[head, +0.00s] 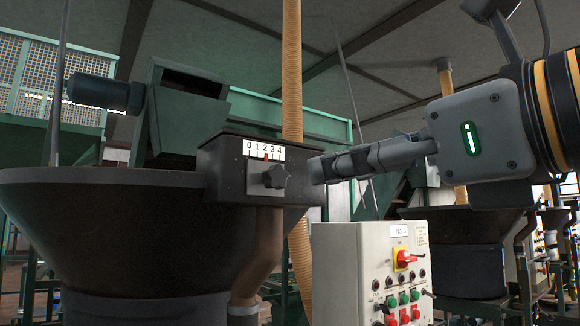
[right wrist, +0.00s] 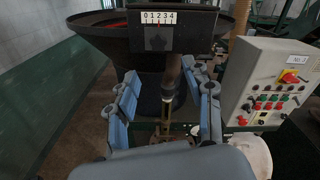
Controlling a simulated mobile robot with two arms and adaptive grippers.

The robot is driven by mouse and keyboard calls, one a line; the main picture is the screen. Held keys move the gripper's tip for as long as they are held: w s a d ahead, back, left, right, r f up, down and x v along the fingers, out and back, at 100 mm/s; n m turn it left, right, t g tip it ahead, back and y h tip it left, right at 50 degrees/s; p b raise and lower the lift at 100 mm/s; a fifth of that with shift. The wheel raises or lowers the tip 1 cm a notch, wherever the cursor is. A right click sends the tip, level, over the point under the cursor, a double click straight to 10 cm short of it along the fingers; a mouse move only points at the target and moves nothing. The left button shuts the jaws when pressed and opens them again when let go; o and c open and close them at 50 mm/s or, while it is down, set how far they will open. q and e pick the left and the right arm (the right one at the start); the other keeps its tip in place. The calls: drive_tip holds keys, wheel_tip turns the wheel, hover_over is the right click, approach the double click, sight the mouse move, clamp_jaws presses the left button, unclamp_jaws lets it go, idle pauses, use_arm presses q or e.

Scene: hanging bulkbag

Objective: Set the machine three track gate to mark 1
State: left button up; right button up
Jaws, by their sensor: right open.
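The three track gate is a dark box (head: 222,172) on the rim of a black hopper. Its white scale (head: 264,149) reads 0 to 4, and a small red pointer (head: 266,156) stands at about 2. A dark star-shaped knob (head: 273,177) sits on a grey plate below the scale. The box also shows at the top of the right wrist view (right wrist: 190,40), where the knob is dark and unclear. My right gripper (head: 316,170) is just right of the box, apart from the knob. Its fingers (right wrist: 166,98) are spread and empty. My left gripper is not in view.
A grey control cabinet (head: 335,270) with a red and yellow switch (head: 406,258) and several buttons stands below my right gripper. The black hopper (head: 100,220) fills the left. A tan hose (head: 292,70) hangs behind the box. A brown pipe (head: 262,250) runs below it.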

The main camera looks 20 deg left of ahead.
sight(280, 177)
drive_tip(key=p+x, duration=0.4)
drive_tip(key=x, duration=0.6)
drive_tip(key=shift+s+r, duration=0.1)
drive_tip(key=shift+r, duration=0.05)
drive_tip(key=shift+w+a, duration=0.35)
drive_tip(key=shift+a, duration=0.05)
clamp_jaws()
